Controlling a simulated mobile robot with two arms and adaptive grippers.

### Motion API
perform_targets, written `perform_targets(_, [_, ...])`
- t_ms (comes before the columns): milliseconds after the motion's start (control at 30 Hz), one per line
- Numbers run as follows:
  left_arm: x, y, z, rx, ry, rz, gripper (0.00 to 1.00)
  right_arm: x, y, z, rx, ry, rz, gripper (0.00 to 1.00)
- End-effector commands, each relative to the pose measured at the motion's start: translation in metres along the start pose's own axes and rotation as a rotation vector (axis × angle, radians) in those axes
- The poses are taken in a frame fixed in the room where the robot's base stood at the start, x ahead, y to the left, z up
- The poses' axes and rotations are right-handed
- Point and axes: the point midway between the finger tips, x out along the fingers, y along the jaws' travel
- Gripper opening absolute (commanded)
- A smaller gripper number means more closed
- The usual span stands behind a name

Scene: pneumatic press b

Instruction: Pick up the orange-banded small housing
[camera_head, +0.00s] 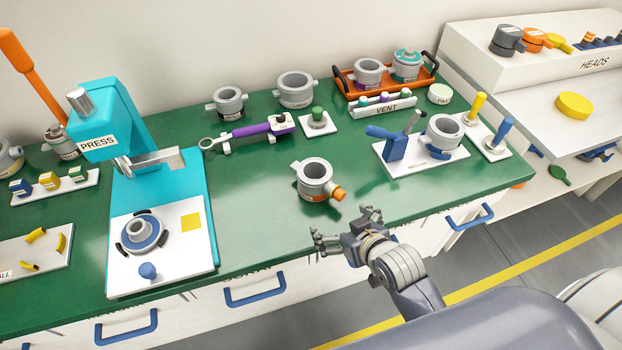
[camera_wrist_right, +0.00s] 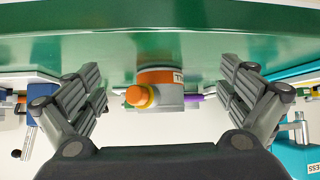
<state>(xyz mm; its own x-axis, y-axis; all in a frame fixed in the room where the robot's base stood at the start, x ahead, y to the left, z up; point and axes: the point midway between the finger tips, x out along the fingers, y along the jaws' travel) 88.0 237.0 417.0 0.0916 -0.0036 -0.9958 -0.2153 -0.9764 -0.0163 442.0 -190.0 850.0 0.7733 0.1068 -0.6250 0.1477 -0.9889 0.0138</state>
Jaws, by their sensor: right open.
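The orange-banded small housing (camera_head: 315,176) is a grey ring-shaped part standing upright on the green bench, near its front edge. Its side port with an orange end (camera_head: 339,194) points towards the front right. My right gripper (camera_head: 343,226) is open and empty at the bench's front edge, in front of the housing and apart from it. In the right wrist view the housing (camera_wrist_right: 172,78) appears inverted, between the spread fingers of my right gripper (camera_wrist_right: 163,80) and beyond them. Its orange band and orange port end face the camera. My left gripper is not in view.
A turquoise press (camera_head: 118,140) stands left. A white fixture board (camera_head: 425,166) with a grey housing (camera_head: 444,134) lies right. A purple-handled tool (camera_head: 250,130) rests behind, near more grey housings (camera_head: 295,90). The green bench (camera_head: 255,205) is clear around the target housing.

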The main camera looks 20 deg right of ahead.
Motion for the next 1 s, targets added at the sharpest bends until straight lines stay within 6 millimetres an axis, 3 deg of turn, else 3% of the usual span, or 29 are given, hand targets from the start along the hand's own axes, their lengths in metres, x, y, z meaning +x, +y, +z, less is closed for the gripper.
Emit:
perform_targets(100, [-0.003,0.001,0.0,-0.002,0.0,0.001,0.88,0.002,0.004,-0.035,0.005,0.115,0.001,0.98])
perform_targets(300, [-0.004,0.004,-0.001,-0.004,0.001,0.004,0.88,0.001,0.007,-0.076,0.012,0.263,-0.001,0.98])
perform_targets(700, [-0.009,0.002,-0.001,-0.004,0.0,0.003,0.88,0.047,0.007,-0.097,0.015,0.285,-0.002,0.98])
perform_targets(1000, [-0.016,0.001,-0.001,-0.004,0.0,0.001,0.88,0.069,0.006,-0.106,0.014,0.284,-0.002,0.98])
